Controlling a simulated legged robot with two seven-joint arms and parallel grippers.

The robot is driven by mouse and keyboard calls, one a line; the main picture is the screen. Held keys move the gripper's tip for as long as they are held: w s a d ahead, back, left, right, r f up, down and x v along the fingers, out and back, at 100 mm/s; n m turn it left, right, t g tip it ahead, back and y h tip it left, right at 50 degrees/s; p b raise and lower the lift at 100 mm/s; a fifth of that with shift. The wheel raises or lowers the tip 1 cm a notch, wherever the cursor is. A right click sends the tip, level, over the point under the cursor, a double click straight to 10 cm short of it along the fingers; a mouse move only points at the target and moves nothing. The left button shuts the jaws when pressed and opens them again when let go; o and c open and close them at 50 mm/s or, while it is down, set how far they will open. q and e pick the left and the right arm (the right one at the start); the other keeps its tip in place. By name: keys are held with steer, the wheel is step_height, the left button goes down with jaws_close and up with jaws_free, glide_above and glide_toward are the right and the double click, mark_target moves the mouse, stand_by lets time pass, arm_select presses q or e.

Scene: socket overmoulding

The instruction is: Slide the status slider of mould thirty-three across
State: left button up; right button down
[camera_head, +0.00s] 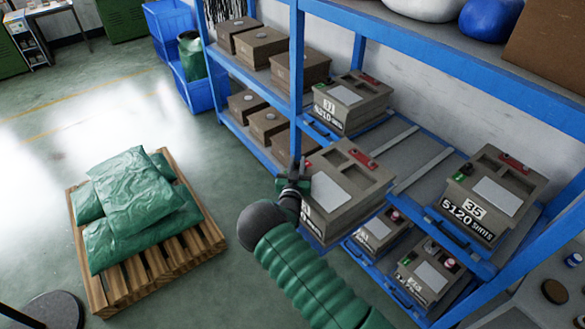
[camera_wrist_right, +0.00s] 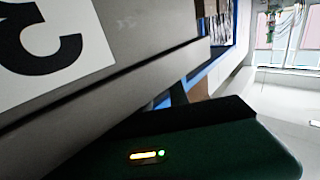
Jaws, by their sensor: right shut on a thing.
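A grey-brown mould (camera_head: 342,193) with a pale top plate sits in the middle of the blue shelf. Its front label is mostly hidden behind my right arm, so I cannot read its full number. A red slider strip (camera_head: 357,155) lies on its top at the back. In the right wrist view a white label (camera_wrist_right: 48,45) with a black 3 shows close up. My right gripper (camera_head: 292,171) is at the mould's left front side, away from the red strip. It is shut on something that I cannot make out. My left gripper is not in view.
Mould 31 (camera_head: 352,101) stands behind and mould 35 (camera_head: 488,195) to the right, with smaller moulds on the level below. A blue upright (camera_head: 296,80) rises close behind my gripper. A pallet (camera_head: 150,270) with green sacks stands on the floor at left.

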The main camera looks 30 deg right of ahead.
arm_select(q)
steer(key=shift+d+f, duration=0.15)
arm_select(e)
steer(key=shift+d, duration=0.3)
steer(key=c, duration=1.6)
jaws_free()
steer(key=shift+f, duration=0.1)
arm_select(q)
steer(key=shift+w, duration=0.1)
arm_select(e)
steer(key=shift+o, duration=1.4)
steer(key=shift+w, duration=0.1)
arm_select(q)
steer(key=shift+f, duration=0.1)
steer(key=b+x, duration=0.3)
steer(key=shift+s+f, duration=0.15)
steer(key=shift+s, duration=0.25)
arm_select(e)
steer(key=v, duration=1.6)
steer(key=shift+s+a, duration=0.25)
steer(key=shift+a, duration=0.1)
steer(key=shift+o, duration=0.3)
